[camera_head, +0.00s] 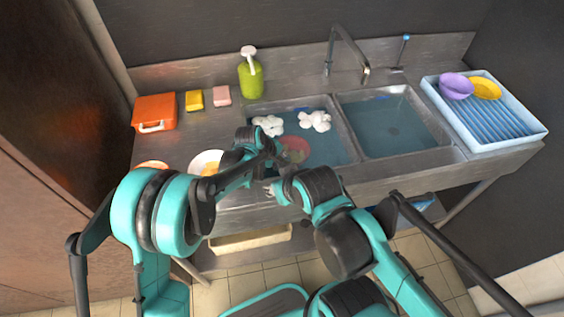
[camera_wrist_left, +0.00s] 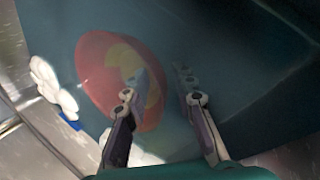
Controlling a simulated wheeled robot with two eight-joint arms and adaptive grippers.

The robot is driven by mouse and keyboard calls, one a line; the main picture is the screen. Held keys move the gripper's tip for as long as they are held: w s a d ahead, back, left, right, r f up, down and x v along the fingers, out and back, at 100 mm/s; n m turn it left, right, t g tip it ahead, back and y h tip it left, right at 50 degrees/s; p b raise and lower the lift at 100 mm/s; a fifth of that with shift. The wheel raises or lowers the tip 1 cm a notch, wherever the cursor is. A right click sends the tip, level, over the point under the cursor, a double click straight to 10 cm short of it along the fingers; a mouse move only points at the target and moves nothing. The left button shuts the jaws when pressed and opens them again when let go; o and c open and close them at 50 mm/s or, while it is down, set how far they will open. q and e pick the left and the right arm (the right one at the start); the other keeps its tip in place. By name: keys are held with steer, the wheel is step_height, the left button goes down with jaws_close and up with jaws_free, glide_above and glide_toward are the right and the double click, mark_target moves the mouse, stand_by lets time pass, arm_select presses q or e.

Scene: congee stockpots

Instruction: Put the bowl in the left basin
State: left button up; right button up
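A red bowl (camera_head: 294,149) with a yellow patch inside is in the left basin (camera_head: 336,143). In the left wrist view the red bowl (camera_wrist_left: 92,75) lies in the bluish water, seen beyond the fingers. My left gripper (camera_wrist_left: 160,78) is open, with its fingers apart and nothing seen held between them. One finger overlaps the bowl in that view; I cannot tell if they touch. In the head view my left gripper (camera_head: 275,153) is over the left basin's near left part. My right gripper (camera_head: 273,189) is low at the sink's front edge; its fingers are too small to read.
A white bowl (camera_head: 199,160) and an orange dish (camera_head: 151,164) sit on the left counter, partly hidden by my left arm. White foam (camera_head: 314,120) is in the left basin. The right basin (camera_head: 392,127) holds water. A blue rack (camera_head: 490,118) with purple and yellow bowls stands right.

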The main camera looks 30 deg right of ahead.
arm_select(q)
steer(key=shift+r, duration=0.2)
steer(key=p+v, duration=0.4)
steer(key=v, duration=0.8)
steer(key=shift+r, duration=0.1)
